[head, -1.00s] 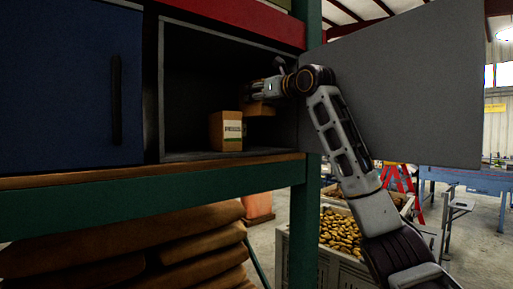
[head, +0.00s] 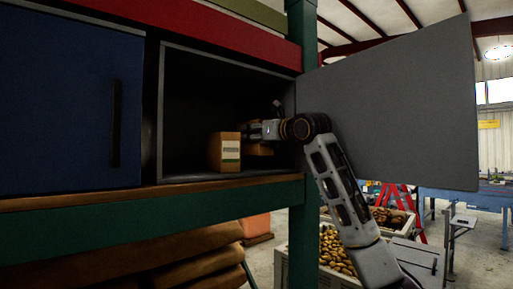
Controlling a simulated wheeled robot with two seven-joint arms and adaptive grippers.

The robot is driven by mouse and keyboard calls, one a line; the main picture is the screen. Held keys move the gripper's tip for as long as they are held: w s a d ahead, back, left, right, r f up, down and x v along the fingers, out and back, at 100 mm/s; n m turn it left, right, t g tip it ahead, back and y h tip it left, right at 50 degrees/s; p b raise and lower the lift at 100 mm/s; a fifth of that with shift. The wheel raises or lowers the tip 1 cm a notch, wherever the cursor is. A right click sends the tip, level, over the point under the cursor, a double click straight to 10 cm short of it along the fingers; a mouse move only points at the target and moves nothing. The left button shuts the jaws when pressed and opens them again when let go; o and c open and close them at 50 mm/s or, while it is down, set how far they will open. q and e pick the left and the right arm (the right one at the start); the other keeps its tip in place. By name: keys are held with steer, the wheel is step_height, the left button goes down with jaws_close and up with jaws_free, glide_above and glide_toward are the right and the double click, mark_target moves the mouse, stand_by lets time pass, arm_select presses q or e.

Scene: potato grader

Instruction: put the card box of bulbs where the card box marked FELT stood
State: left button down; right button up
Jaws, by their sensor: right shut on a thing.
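A brown card box (head: 217,152) with a pale green-and-white label stands upright near the front of the open compartment; I cannot read its label. My right gripper (head: 254,131) reaches into the compartment from the right and is shut on a second card box (head: 260,149), just right of and partly behind the labelled one. The held box's label does not show, and I cannot tell whether it touches the compartment floor or the other box. My left gripper is not in view.
The open compartment (head: 190,95) has a dark interior, with a grey door (head: 395,105) swung open at right. A closed blue door (head: 60,105) is at left. A green beam (head: 150,208) runs below. Potato crates stand at lower right.

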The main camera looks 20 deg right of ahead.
mark_target(259, 146)
stand_by(0.3)
steer(key=shift+f, duration=2.05)
steer(key=shift+f, duration=0.1)
steer(key=o, duration=1.3)
steer(key=shift+v, duration=0.8)
steer(key=shift+b+v, duration=1.9)
steer(key=shift+v, duration=3.35)
